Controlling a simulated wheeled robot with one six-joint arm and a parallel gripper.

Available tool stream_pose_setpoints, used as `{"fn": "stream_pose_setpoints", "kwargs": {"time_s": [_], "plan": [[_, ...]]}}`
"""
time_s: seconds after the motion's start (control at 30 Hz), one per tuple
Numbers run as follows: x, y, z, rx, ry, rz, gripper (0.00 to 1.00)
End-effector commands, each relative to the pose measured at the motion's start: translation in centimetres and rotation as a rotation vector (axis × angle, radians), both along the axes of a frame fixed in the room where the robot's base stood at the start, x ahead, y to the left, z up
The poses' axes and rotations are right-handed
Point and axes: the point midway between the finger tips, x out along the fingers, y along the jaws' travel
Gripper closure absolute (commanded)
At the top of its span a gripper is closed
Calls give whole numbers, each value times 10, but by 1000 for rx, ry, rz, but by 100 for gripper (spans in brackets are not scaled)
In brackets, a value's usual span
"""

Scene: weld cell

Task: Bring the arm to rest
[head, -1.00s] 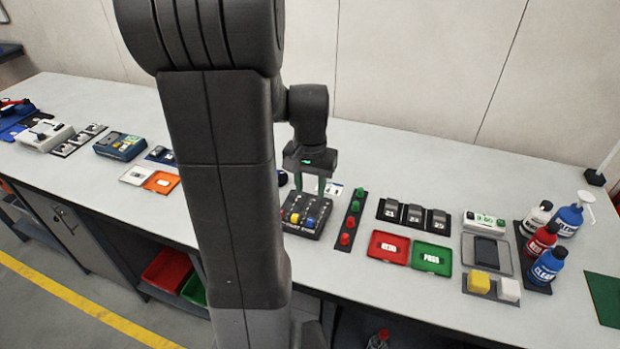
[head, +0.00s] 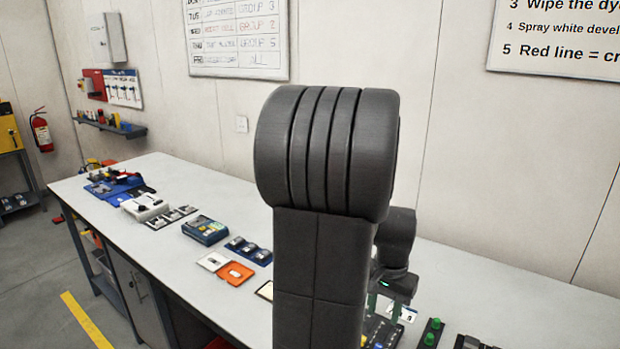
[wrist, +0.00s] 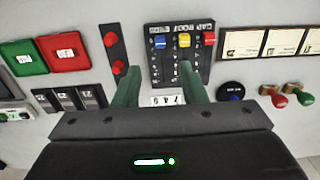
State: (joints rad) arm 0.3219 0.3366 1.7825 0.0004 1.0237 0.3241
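My gripper (wrist: 160,90) shows in the wrist view with its two green fingers spread apart and nothing between them. It hangs above the bench beside a black block with blue, yellow and red knobs (wrist: 182,55). A white number strip (wrist: 166,100) lies on the bench beyond the fingers. In the head view my gripper (head: 385,305) is low behind my arm, and my arm hides part of the bench there. The fingertips are hard to make out in that view.
The bench (head: 150,235) carries a blue-grey meter (head: 205,230), an orange tray (head: 235,273) and a white device (head: 145,207). In the wrist view a red tray (wrist: 65,52) and green tray (wrist: 22,57) lie left. Red and green stamps (wrist: 285,97) lie right. A wall stands behind.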

Motion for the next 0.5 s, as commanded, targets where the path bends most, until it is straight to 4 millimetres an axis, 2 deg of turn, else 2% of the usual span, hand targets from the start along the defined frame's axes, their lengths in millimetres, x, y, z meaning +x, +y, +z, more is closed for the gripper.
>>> {"fn": "stream_pose_setpoints", "kwargs": {"time_s": [0.2, 0.5], "plan": [[-1, 0, -42, 2, 6, 0, 62], [-1, 0, -90, 1, 3, 0, 62]]}}
